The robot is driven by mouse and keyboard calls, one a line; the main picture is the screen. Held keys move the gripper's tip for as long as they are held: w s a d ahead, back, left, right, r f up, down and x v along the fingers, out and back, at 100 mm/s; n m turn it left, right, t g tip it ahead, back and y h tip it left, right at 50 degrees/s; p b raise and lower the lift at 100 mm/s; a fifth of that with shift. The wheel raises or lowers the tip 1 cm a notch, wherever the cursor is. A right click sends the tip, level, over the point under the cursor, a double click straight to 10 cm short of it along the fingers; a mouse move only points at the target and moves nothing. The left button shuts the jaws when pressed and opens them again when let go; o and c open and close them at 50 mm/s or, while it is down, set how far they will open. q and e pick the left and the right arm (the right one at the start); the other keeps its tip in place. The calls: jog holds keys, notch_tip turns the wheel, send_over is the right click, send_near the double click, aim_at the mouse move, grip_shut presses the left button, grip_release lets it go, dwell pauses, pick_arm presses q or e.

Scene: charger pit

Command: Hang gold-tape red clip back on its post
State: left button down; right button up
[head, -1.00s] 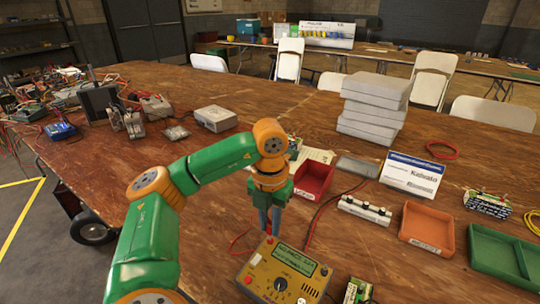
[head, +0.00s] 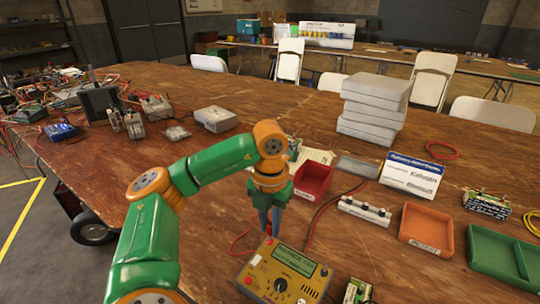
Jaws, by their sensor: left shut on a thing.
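My left gripper (head: 269,222) points straight down just behind the yellow charger (head: 285,275), which has a display and a dial. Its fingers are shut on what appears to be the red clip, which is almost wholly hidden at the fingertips. No gold tape can be made out. A red lead curls on the table to the left of the fingertips. A white strip with several posts (head: 364,211) lies to the right of the charger. I cannot tell which post belongs to the clip. My right gripper is not in view.
A red bin (head: 313,180) stands right behind the gripper. An orange tray (head: 426,229) and a green tray (head: 500,260) lie at the right. A stack of grey boxes (head: 372,107) and a printed card (head: 411,175) stand farther back.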

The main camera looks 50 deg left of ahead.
aim_at(270, 223)
pick_arm(q)
jog(key=shift+f, duration=0.2)
dwell(0.6)
jog(key=c, duration=0.7)
grip_release()
jog(key=shift+o, duration=1)
notch_tip(270, 223, up, 8)
jog(key=p, duration=0.7)
jog(key=shift+f+p, duration=0.1)
jog(key=shift+p, duration=0.25)
jog(key=shift+f, duration=0.15)
